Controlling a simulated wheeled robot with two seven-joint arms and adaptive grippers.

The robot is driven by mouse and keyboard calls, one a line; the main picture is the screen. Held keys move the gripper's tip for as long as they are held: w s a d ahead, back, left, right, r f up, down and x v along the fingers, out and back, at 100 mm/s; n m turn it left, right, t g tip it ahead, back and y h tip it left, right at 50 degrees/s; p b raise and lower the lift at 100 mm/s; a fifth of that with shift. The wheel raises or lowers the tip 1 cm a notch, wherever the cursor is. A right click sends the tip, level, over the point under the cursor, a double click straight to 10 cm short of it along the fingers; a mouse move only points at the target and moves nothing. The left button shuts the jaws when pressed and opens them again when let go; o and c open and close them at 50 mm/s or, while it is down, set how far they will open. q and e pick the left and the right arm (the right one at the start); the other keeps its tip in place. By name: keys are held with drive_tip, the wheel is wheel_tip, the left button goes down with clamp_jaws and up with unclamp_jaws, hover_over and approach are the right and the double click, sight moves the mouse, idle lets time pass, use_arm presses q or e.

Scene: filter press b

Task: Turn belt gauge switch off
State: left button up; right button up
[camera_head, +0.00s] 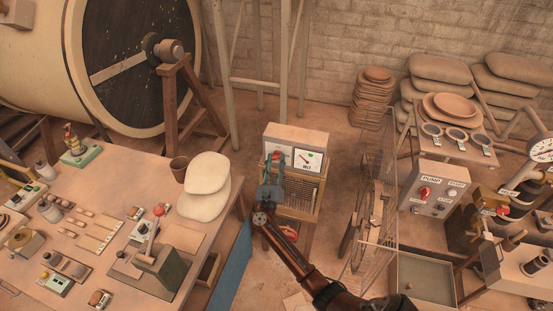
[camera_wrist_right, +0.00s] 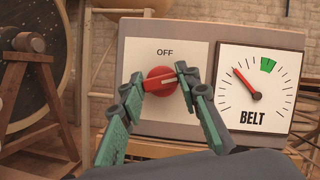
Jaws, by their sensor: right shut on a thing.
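The belt gauge box (camera_head: 297,135) stands on a wooden stand at the middle of the head view. Its panel has a red round knob (camera_wrist_right: 160,81) below the word OFF in the right wrist view. My left gripper is out of view.
A workbench (camera_head: 180,245) with switches, a lever press and a stack of pale round pads (camera_head: 207,173) is at the left. A wire guard (camera_head: 375,190) and a PUMP panel (camera_head: 432,189) stand at the right.

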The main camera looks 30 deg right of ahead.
drive_tip(key=n+y+p, duration=0.2)
drive_tip(key=n+p, duration=0.3)
drive_tip(key=p, duration=0.1)
drive_tip(key=n+y+p, duration=0.2)
drive_tip(key=n+p, duration=0.3)
drive_tip(key=p, duration=0.2)
drive_tip(key=n+y+p, duration=0.2)
drive_tip(key=n+p, duration=0.3)
drive_tip(key=p, duration=0.1)
drive_tip(key=shift+s+r+n, duration=0.1)
drive_tip(key=shift+r+n, duration=0.15)
drive_tip(key=shift+n, duration=0.05)
drive_tip(key=shift+f+n+y+p, duration=0.25)
drive_tip(key=shift+n+p, duration=0.35)
drive_tip(key=shift+p, duration=0.6)
drive_tip(key=o, duration=1.2)
drive_tip(key=shift+c, duration=0.2)
drive_tip(key=shift+r, duration=0.1)
drive_tip(key=v, duration=0.7)
drive_tip(key=shift+s, duration=0.3)
drive_tip(key=shift+a+g, duration=0.1)
drive_tip(key=shift+g, duration=0.2)
